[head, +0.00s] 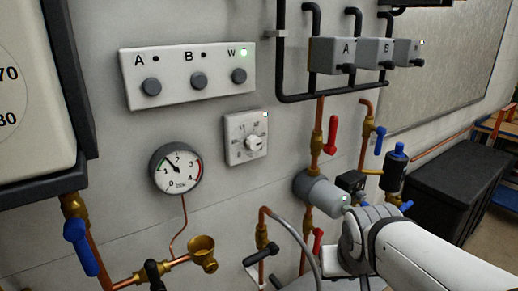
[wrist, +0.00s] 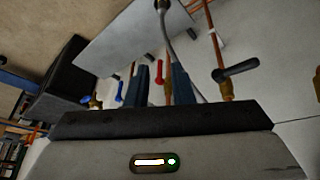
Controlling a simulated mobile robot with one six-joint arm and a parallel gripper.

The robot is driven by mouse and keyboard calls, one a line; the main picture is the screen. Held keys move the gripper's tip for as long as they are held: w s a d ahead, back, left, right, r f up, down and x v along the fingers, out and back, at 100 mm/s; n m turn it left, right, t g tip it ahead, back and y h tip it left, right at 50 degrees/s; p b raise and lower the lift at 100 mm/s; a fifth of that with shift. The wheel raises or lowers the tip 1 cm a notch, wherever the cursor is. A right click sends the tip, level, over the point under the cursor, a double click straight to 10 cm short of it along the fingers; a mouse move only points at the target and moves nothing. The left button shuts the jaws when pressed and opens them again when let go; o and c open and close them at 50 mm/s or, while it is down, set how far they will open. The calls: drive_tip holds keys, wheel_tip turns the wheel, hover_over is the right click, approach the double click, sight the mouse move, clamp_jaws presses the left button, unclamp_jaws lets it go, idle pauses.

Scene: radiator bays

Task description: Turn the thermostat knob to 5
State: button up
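The likely thermostat is a square white dial plate (head: 233,151) on the wall in the head view, below the A/B/W button panel. Its round pale knob (head: 254,143) has small numbers around it. The numbers and the knob's setting are too small to read surely, and a small light glows at the plate's upper right corner. In the wrist view my gripper (wrist: 160,72) shows two blue-grey fingers standing apart with nothing held between them. My arm is at the lower right of the head view, well away from the dial, and the fingers cannot be made out there. The knob is not seen in the wrist view.
A button panel (head: 190,92) and a bar gauge (head: 176,169) flank the dial. Pipes carry a red lever (head: 332,134) and blue levers. A grey cylinder (head: 322,193) juts out near my arm. A black box (head: 452,195) stands right. The wall around the dial is clear.

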drive_tip(key=o, duration=0.3)
drive_tip(key=w+r+t+b, duration=0.1)
drive_tip(key=w+r+t, duration=0.2)
drive_tip(key=w, duration=0.6)
drive_tip(key=shift+d+t+h, duration=0.3)
drive_tip(key=shift+d+t, duration=0.1)
drive_tip(key=shift+t, duration=0.1)
drive_tip(key=o, duration=0.3)
drive_tip(key=w+a+r+n+t+y+b, duration=0.1)
drive_tip(key=w+a+r+n+t, duration=0.1)
drive_tip(key=w+r+t, duration=0.2)
drive_tip(key=w, duration=0.2)
drive_tip(key=shift+w+a+r, duration=0.2)
drive_tip(key=shift+w+r, duration=0.15)
drive_tip(key=shift+w, duration=0.05)
drive_tip(key=shift+o, duration=0.7)
drive_tip(key=w+a+r+n+t+y+b, duration=0.1)
drive_tip(key=w+a+r+n+t+y, duration=0.1)
drive_tip(key=w+a+r+y, duration=0.1)
drive_tip(key=shift+w+a+r+n+t+y+b, duration=0.35)
drive_tip(key=shift+a+r+y, duration=0.25)
drive_tip(key=shift+a, duration=0.35)
drive_tip(key=n+y, duration=0.4)
drive_tip(key=y, duration=0.2)
approach(257, 146)
drive_tip(key=w, duration=0.1)
drive_tip(key=x, duration=0.8)
drive_tip(key=shift+a+r+b, duration=0.1)
drive_tip(key=shift+a+b, duration=0.25)
drive_tip(key=shift+a, duration=0.05)
